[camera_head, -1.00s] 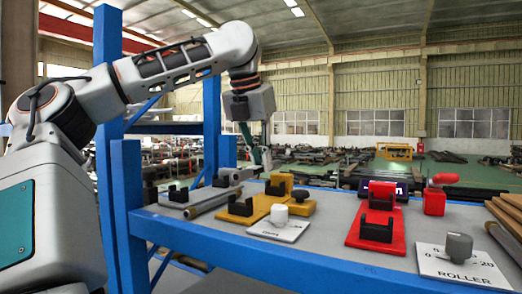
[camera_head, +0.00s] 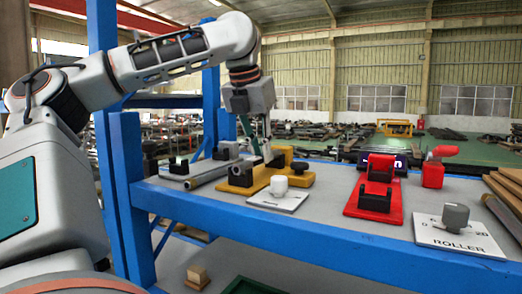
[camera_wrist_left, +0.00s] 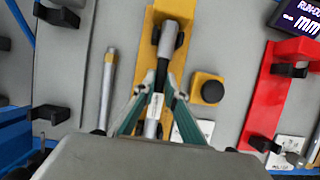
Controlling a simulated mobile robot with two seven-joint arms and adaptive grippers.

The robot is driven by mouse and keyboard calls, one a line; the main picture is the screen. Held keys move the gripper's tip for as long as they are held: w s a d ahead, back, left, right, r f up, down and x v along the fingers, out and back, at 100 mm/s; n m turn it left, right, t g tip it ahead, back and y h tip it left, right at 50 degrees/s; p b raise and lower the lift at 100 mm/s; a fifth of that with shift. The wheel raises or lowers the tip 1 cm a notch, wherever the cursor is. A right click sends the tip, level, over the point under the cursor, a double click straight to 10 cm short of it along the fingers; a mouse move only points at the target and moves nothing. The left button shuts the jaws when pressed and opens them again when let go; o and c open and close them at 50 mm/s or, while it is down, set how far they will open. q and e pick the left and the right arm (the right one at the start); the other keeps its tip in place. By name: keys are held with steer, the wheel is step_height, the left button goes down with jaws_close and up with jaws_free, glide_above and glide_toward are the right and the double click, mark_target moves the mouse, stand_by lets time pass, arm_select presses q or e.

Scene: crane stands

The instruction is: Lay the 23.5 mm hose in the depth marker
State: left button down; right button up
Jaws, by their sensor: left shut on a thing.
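My left gripper (camera_head: 264,152) is over the yellow fixture (camera_head: 250,183), which has black cradles and a round black knob (camera_wrist_left: 207,89). In the left wrist view its teal fingers (camera_wrist_left: 155,100) are shut on a hose (camera_wrist_left: 162,76) with a grey end, a black section and a pale band. The hose lines up with the length of the yellow fixture (camera_wrist_left: 147,48), its grey end near the black cradle. I cannot tell whether it rests in the cradles. No readable label shows which fixture is the depth marker. My right gripper is not in view.
A grey rod (camera_head: 213,172) lies left of the yellow fixture. A card with a white knob (camera_head: 280,187) is in front. To the right are a red fixture (camera_head: 373,200), a dark display (camera_head: 385,163) and a ROLLER dial card (camera_head: 456,235). Blue posts (camera_head: 128,170) frame the shelf's left.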

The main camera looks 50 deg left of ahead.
mark_target(255, 158)
arm_select(q)
steer(key=c, duration=2)
jaws_free()
steer(key=shift+v, duration=3.85)
steer(key=shift+f, duration=0.1)
